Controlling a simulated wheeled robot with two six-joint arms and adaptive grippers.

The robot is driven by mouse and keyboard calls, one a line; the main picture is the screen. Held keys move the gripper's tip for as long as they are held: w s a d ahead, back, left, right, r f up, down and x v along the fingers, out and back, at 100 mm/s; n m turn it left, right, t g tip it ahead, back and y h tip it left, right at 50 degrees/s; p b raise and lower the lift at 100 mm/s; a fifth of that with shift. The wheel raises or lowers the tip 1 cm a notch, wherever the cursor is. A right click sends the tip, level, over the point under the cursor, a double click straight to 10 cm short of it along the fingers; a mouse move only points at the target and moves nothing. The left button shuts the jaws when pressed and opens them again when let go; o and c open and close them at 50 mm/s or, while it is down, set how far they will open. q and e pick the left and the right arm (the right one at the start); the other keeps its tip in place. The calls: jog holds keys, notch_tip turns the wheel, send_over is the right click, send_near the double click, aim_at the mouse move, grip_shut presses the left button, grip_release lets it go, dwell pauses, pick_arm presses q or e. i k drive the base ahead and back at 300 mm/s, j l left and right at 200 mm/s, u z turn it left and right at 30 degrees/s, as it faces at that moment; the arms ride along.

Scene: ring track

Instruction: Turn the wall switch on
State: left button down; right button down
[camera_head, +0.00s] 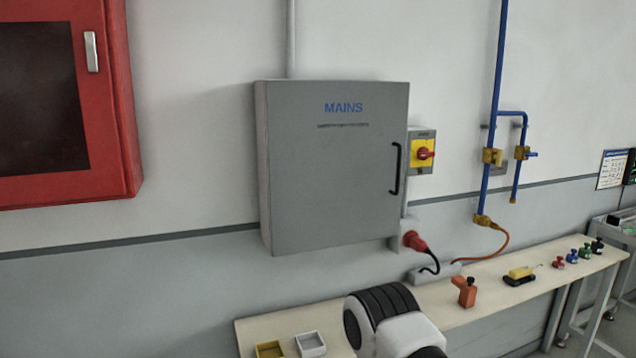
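A wall switch with a yellow face and a red knob (424,153) is mounted on the wall just right of the grey MAINS cabinet (330,190). The knob's exact position is too small to tell. Neither of my grippers is in view. A white and black link of my own arm shows at the bottom middle, below the cabinet and in front of the bench, well apart from the switch.
A red plug (414,241) with a black cable sits below the switch. Blue pipes (490,100) with yellow valves run to its right. A narrow bench (440,298) holds small trays, an orange tool (465,291) and a yellow-black tool (520,275). A red cabinet (115,100) hangs left.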

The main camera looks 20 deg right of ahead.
aim_at(423, 153)
jog(key=z, duration=1.2)
